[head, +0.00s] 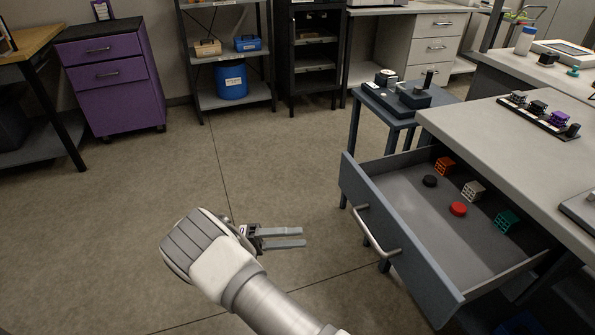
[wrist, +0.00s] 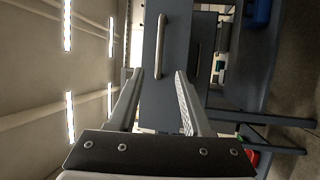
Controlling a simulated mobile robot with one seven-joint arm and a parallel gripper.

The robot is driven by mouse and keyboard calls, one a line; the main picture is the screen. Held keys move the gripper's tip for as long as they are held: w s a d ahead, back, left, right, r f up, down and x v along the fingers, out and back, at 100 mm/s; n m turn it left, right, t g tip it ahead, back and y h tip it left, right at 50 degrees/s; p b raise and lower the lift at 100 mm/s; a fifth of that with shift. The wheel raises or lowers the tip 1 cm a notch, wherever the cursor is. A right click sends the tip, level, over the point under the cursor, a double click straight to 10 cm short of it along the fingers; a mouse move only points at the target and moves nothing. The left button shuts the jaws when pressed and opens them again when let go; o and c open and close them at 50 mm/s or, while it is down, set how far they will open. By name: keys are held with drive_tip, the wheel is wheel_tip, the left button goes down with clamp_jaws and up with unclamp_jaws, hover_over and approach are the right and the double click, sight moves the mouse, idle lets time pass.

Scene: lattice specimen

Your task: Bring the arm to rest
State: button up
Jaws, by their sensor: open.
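My gripper (head: 302,237) is open and empty, with its two fingers pointing right over bare floor in the head view. It is left of the open drawer (head: 397,285) and apart from it. In the wrist view my gripper (wrist: 158,75) shows both fingers spread with nothing between them. The drawer's front (wrist: 152,100) and its bar handle (wrist: 161,45) show beyond the fingertips.
The floor (head: 290,165) behind my gripper is clear.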

drive_tip(key=s+d+r+g+y, duration=0.3)
drive_tip(key=d+r+y, duration=0.85)
drive_tip(key=r, duration=0.35)
drive_tip(key=s+d+r+n+t+y, duration=0.1)
drive_tip(key=s+d+r+t+y, duration=0.3)
drive_tip(key=s, duration=0.3)
drive_tip(key=s+d+r+t+y, duration=0.2)
drive_tip(key=s+r+t+y, duration=0.35)
drive_tip(key=s, duration=0.25)
wheel_tip(320, 180, up, 17)
drive_tip(key=h+p, duration=0.1)
drive_tip(key=p, duration=1.5)
drive_tip(key=shift+f, duration=0.15)
drive_tip(key=shift+d+g, duration=0.15)
drive_tip(key=shift+g, duration=0.1)
